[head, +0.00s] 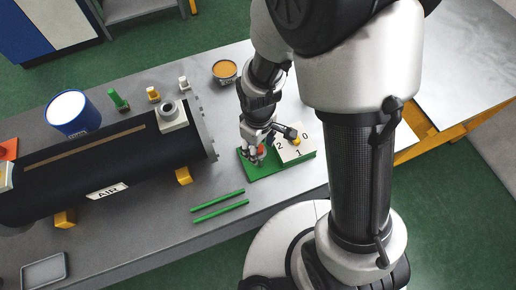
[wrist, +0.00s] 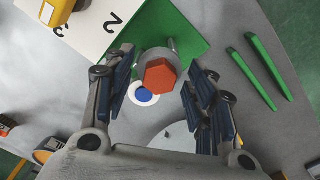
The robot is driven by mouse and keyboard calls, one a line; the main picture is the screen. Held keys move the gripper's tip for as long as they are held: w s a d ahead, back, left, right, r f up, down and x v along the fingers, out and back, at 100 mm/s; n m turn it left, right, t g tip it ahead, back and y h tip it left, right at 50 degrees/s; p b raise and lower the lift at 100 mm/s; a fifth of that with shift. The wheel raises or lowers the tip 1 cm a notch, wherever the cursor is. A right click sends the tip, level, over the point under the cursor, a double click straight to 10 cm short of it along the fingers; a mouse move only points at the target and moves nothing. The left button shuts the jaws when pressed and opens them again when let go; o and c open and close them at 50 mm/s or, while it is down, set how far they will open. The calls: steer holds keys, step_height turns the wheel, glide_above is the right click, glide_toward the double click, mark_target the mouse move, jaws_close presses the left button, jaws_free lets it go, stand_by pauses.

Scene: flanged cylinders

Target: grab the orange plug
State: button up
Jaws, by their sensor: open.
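The orange plug (wrist: 160,77) has a hexagonal orange top on a grey round body. In the wrist view it sits between the two fingers of my gripper (wrist: 160,68), which are open on either side of it. I cannot tell whether either finger touches it. In the head view my gripper (head: 253,151) points down at the left part of a green plate (head: 262,171), and only a bit of the orange plug (head: 261,149) shows there. The green plate also shows beyond the plug in the wrist view (wrist: 185,35).
A white numbered board (head: 296,150) with a yellow-tipped black lever (head: 288,134) stands close right of my gripper. Two green rods (head: 218,206) lie in front. A black AIR cylinder (head: 110,160) fills the left table, with a blue can (head: 72,115) and small coloured plugs behind.

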steer(key=shift+c, duration=0.5)
jaws_close()
steer(key=shift+r, duration=0.2)
step_height(320, 180, up, 20)
steer(key=p, duration=0.5)
steer(key=shift+p, duration=0.35)
steer(key=shift+f, duration=0.15)
